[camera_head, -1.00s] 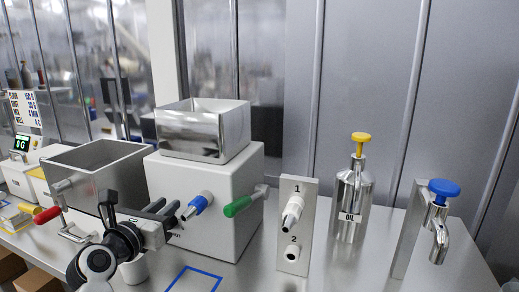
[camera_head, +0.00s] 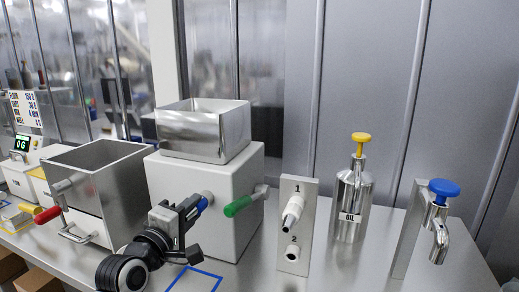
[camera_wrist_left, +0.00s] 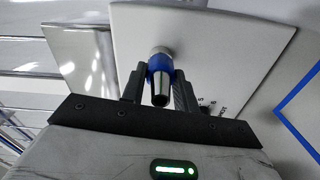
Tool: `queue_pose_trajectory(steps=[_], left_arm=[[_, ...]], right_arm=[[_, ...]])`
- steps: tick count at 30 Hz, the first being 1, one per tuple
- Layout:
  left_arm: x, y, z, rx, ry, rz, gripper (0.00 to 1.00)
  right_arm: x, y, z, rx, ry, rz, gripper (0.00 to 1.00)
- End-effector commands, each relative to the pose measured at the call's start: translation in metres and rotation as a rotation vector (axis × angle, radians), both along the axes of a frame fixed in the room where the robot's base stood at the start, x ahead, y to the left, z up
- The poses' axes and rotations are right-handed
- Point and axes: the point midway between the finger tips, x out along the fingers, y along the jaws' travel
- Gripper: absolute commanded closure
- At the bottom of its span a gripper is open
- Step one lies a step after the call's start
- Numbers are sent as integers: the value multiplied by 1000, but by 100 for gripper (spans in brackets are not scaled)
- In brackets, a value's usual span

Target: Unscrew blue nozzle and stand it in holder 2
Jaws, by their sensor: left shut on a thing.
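The blue nozzle (camera_wrist_left: 160,80) sits on the port of the white machine (camera_head: 232,170), its dark tip pointing toward my left wrist camera. My left gripper (camera_head: 195,207) is shut on the nozzle, one finger on each side of it; the grip also shows in the left wrist view (camera_wrist_left: 159,88). In the head view only a bit of blue (camera_head: 202,203) shows past the fingers. The upright holder plate (camera_head: 309,192) stands to the right. Its holder 1 has a white nozzle (camera_head: 292,211) on it. Holder 2 (camera_head: 292,252) is a bare white stub below. My right gripper is not in view.
An oil bottle (camera_head: 350,205) and a blue-topped tap (camera_head: 440,215) stand further right.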

Motion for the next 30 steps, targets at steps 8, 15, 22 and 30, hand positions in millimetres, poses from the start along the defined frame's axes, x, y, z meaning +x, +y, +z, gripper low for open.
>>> queue_pose_trajectory(steps=[8,15,22,30], left_arm=[[0,0,-3,625,-216,-8,77],[0,-1,-1,999,-355,-6,77],[0,-1,0,1404,-505,-5,77],[0,-1,1,1655,-597,-3,77]], right_arm=[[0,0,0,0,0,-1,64],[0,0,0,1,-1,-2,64],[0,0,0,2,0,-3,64],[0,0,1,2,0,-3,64]])
